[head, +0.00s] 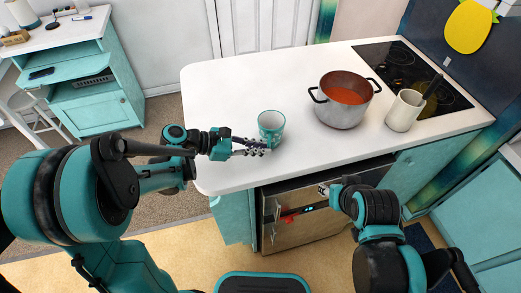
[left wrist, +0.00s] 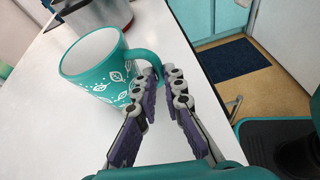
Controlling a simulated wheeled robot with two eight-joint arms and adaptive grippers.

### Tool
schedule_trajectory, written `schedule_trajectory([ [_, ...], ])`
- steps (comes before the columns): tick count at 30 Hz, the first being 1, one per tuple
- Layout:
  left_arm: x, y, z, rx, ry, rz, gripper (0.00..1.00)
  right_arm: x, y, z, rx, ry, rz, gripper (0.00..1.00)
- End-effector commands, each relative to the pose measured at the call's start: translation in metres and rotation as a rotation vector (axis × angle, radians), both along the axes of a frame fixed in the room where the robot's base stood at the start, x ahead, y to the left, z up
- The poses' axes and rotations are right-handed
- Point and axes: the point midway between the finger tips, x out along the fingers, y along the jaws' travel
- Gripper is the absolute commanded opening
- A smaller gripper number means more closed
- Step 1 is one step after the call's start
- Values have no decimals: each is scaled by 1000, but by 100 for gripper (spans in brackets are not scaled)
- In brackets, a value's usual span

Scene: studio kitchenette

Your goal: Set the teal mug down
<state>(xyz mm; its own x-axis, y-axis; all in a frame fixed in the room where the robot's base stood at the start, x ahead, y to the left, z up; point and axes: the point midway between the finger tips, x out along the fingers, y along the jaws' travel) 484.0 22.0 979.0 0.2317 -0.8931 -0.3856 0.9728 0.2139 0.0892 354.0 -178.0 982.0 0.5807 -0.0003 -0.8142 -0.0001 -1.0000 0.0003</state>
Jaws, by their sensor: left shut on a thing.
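The teal mug (head: 271,128) has a white inside and white leaf prints. It is over the white counter's near left part, upright or slightly tilted. My left gripper (head: 262,147) is at its near side. In the left wrist view, the mug (left wrist: 95,70) fills the upper left, and the fingertips of my left gripper (left wrist: 165,78) are shut on its handle (left wrist: 147,58). I cannot tell whether its base touches the counter. My right gripper (head: 332,190) is low in front of the counter's edge, its fingers too small to read.
A steel pot (head: 343,108) with red contents stands right of the mug. A cream container (head: 405,110) with a dark utensil stands beside the black cooktop (head: 420,75). The counter (head: 225,100) is clear left of and behind the mug. An oven front (head: 300,220) is below.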

Motion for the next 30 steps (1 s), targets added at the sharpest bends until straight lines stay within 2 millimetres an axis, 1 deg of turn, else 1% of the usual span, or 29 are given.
schedule_trajectory([
  [5,0,0,1,2,1,1,0,0,0,1,0,0,0,40],
  [8,0,0,-2,2,1,1,0,0,0,-1,0,0,0,40],
  [9,0,0,-1,3,2,1,20,0,0,0,0,0,0,40],
  [10,0,0,-1,3,2,1,28,0,0,0,0,0,0,40],
  [11,0,0,-1,3,2,1,30,0,0,0,0,0,0,40],
  [21,0,1,2,2,1,1,30,0,0,2,0,0,0,40],
  [23,-1,7,4,2,2,3,30,0,0,4,0,0,0,40],
  [26,-4,21,11,2,2,5,30,0,0,10,0,0,0,40],
  [30,-12,50,25,2,1,6,30,0,0,19,0,0,0,40],
])
